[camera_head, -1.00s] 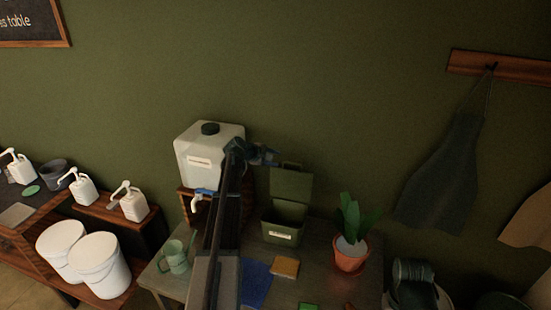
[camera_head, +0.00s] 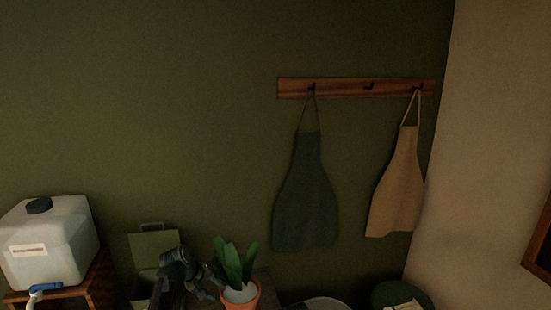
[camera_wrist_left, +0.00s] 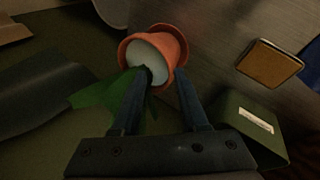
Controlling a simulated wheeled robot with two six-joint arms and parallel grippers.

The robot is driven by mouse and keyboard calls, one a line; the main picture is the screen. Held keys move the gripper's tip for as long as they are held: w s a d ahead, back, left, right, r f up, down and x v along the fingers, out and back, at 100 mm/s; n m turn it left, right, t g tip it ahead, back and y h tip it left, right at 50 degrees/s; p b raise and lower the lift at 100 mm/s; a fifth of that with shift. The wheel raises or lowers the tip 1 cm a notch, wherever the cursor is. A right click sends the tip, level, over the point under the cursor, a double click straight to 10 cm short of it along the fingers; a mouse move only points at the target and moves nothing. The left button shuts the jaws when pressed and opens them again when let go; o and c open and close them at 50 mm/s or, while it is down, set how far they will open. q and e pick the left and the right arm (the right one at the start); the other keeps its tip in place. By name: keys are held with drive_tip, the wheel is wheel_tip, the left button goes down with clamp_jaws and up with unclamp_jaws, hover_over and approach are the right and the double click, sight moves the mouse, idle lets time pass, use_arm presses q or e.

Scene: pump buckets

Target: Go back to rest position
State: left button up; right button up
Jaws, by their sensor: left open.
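My left gripper (camera_head: 203,286) shows at the bottom of the head view, in front of the green lidded bin and just left of the potted plant. In the left wrist view its two fingers (camera_wrist_left: 160,92) stand apart with nothing held between them. The orange plant pot (camera_wrist_left: 172,46) with green leaves lies beyond the fingertips in that view; I cannot tell the exact gap. The pot also shows in the head view (camera_head: 243,294). My right gripper is in neither view.
A white water container (camera_head: 48,243) stands on a wooden stand at left. The green bin (camera_head: 154,249) has its lid up. Dark (camera_head: 306,190) and tan (camera_head: 397,185) aprons hang from a wooden rack (camera_head: 345,88). A brown-topped block (camera_wrist_left: 269,63) lies on the table.

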use_arm(q)
drive_tip(key=s+d+f+m+g+y+b, duration=0.1)
drive_tip(key=s+d+f+m+b, duration=0.2)
drive_tip(key=s, duration=0.5)
drive_tip(key=s+d+f+m+g+y+b, duration=0.2)
drive_tip(key=s+d+f+m+b, duration=0.2)
drive_tip(key=s, duration=0.5)
drive_tip(key=s+d+f+m+g+y+b, duration=0.1)
drive_tip(key=s+d+f+m+b, duration=0.3)
drive_tip(key=s+f, duration=0.5)
drive_tip(key=d+y, duration=0.1)
drive_tip(key=d, duration=0.1)
drive_tip(key=shift+d+g, duration=0.35)
drive_tip(key=shift+g, duration=0.05)
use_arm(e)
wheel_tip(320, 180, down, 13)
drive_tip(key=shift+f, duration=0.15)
